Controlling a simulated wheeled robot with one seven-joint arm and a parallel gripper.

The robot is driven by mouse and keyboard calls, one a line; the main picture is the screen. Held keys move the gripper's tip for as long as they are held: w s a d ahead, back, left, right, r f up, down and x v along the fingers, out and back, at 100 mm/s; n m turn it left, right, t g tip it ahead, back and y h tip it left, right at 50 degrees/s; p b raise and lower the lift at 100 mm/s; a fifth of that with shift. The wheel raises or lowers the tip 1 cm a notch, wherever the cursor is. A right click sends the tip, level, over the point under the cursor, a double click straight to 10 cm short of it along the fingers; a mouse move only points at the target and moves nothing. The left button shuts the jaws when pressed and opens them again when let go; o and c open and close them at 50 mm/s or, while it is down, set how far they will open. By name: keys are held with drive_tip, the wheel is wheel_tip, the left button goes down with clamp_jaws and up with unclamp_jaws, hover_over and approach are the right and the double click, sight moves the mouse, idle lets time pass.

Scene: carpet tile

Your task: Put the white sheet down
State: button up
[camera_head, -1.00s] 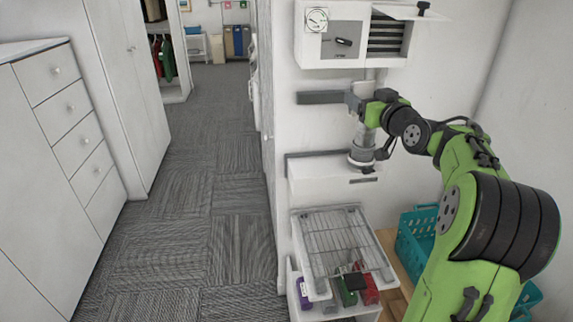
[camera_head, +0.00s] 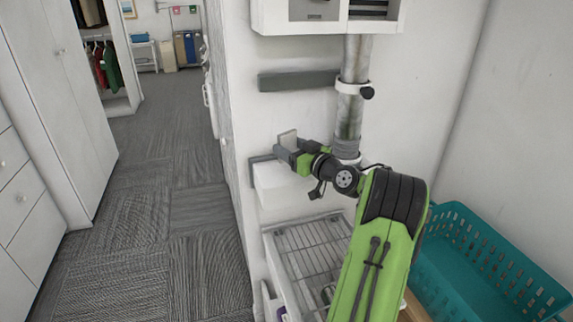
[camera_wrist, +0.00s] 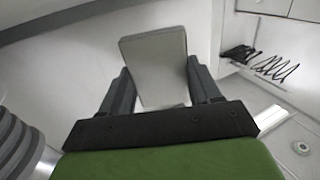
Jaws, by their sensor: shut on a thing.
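The white sheet (camera_wrist: 158,62) is a small, pale, stiff-looking panel in the wrist view. It stands between the two fingers of my gripper (camera_wrist: 157,90), which is shut on it. In the head view the sheet (camera_head: 287,137) is a small pale patch at the tip of my gripper (camera_head: 284,151). The gripper points left, in front of the wall and just above a white box-like ledge (camera_head: 283,188). The sheet's lower end is hidden by the gripper. I cannot tell whether it touches anything else.
A wire rack (camera_head: 310,250) lies below the ledge. A grey bar (camera_head: 298,81) and a vertical metal pipe (camera_head: 352,90) are on the wall above. A teal basket (camera_head: 480,262) stands at the right. Carpeted floor (camera_head: 150,230) is open at the left.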

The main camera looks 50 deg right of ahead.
drive_tip(key=shift+f, duration=1.55)
drive_tip(key=shift+f+b, duration=0.15)
drive_tip(key=shift+b, duration=0.3)
drive_tip(key=o, duration=1)
